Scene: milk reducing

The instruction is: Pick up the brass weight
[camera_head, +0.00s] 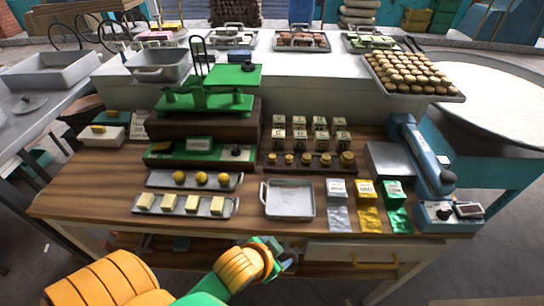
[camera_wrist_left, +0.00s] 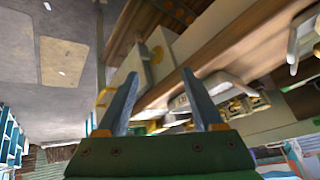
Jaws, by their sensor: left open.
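Several small brass weights (camera_head: 306,160) stand in a row on a dark wooden rack (camera_head: 310,170) at the middle of the table. They grow larger from left to right, and I cannot tell which one the task means. My left gripper (camera_head: 284,254) is low at the table's front edge, well short of the weights and apart from them. In the left wrist view its two fingers (camera_wrist_left: 157,98) are spread with nothing between them. I cannot make out a brass weight for certain in that view. My right gripper is not in view.
An empty metal tray (camera_head: 288,200) lies between my left gripper and the rack. Trays of butter blocks (camera_head: 180,206) and yellow balls (camera_head: 194,180) are to its left. Foil packets (camera_head: 367,216) and a blue sealer (camera_head: 424,160) are to the right. Labelled cubes (camera_head: 311,132) stand behind the weights.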

